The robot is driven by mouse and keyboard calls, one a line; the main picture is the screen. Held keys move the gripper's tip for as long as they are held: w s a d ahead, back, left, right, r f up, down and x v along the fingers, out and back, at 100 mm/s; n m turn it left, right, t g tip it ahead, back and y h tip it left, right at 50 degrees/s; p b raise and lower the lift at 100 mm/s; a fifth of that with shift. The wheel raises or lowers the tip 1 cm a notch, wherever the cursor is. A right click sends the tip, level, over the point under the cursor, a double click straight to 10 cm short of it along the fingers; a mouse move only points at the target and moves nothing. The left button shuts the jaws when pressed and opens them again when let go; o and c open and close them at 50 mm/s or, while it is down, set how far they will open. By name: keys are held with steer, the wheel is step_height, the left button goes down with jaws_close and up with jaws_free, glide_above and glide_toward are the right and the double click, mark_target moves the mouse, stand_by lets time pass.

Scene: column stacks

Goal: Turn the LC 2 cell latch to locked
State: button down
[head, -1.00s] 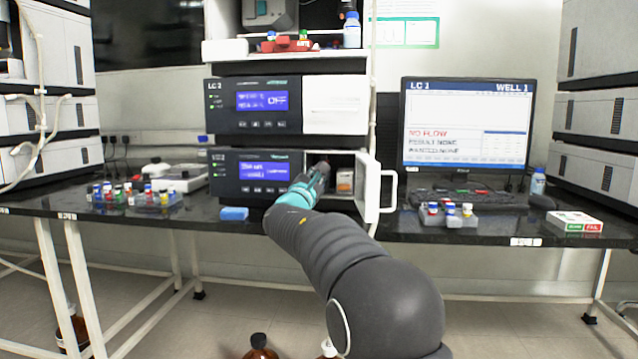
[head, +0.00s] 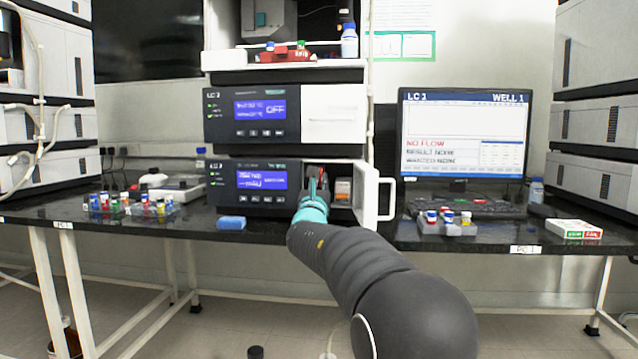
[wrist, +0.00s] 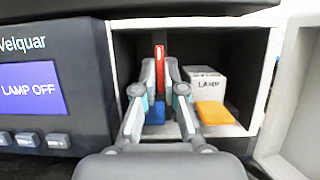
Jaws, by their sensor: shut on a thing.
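In the head view, the lower instrument (head: 262,180) has an open compartment at its right, and my gripper (head: 314,184) reaches into it. In the wrist view, a red upright lever (wrist: 160,53), which looks like the cell latch, stands in the compartment. My gripper (wrist: 160,72) is shut on this red lever, one finger on each side. A blue block (wrist: 155,114) shows below it between the fingers. The lever's lower part is hidden. The lettering on the instrument is too small to read surely; its screen (wrist: 30,88) reads LAMP OFF.
A white lamp box (wrist: 206,84) with an orange front (wrist: 214,113) sits just right of my gripper. The compartment's white door (head: 371,198) stands open at the right.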

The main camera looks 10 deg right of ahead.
stand_by(0.4)
steer(key=c, duration=1.3)
jaws_free()
steer(key=shift+o, duration=0.2)
steer(key=v, duration=1.2)
